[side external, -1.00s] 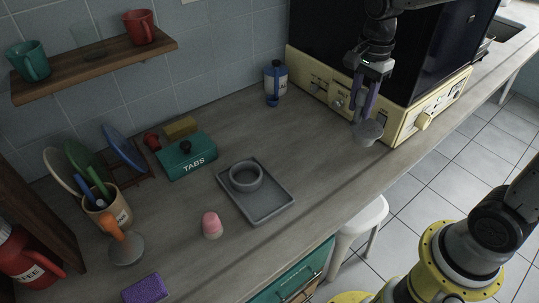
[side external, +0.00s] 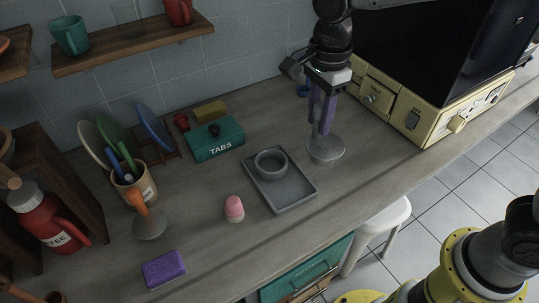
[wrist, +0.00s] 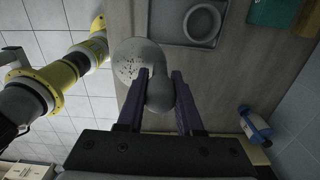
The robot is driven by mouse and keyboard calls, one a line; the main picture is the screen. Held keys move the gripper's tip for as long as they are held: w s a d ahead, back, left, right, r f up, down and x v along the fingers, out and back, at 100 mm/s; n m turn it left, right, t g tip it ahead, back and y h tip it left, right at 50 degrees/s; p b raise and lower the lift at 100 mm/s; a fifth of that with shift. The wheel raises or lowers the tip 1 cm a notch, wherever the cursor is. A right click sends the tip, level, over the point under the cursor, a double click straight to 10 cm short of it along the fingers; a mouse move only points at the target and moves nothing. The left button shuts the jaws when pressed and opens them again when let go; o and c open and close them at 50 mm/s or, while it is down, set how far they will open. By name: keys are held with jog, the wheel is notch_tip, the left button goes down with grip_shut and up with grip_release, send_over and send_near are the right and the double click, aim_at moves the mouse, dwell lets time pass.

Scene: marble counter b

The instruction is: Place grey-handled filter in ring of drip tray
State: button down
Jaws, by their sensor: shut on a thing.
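My gripper (side external: 321,133) is shut on the grey handle (wrist: 160,94) of a filter. The filter's round, speckled metal bowl (side external: 326,151) hangs below the fingers, just right of the drip tray. In the wrist view the bowl (wrist: 138,62) lies beyond the purple fingers (wrist: 160,76), and the handle sits between them. The grey drip tray (side external: 298,191) lies flat on the counter, with a raised ring (side external: 271,163) towards its back. The ring (wrist: 203,23) is open and empty, and the filter is apart from it.
An orange-handled filter (side external: 150,224) stands on the left. A pink-topped cup (side external: 234,209), a purple sponge (side external: 164,269) and a green TABS box (side external: 216,141) are around the tray. A cream machine (side external: 412,112) stands right of my gripper. A blue-and-white bottle (wrist: 255,124) is behind.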

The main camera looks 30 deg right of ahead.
jog(key=shift+w+a+f, duration=0.85)
jog(key=shift+w+f, duration=1.2)
jog(key=shift+f, duration=0.05)
jog(key=shift+w+a+f, duration=0.8)
jog(key=shift+w+f, duration=1.2)
jog(key=shift+f, duration=0.1)
jog(key=shift+w+a+f, duration=0.85)
jog(key=shift+w+f, duration=1.2)
jog(key=shift+f, duration=0.05)
jog(key=shift+f, duration=0.2)
jog(key=c, duration=0.6)
grip_release()
jog(key=shift+o, duration=0.2)
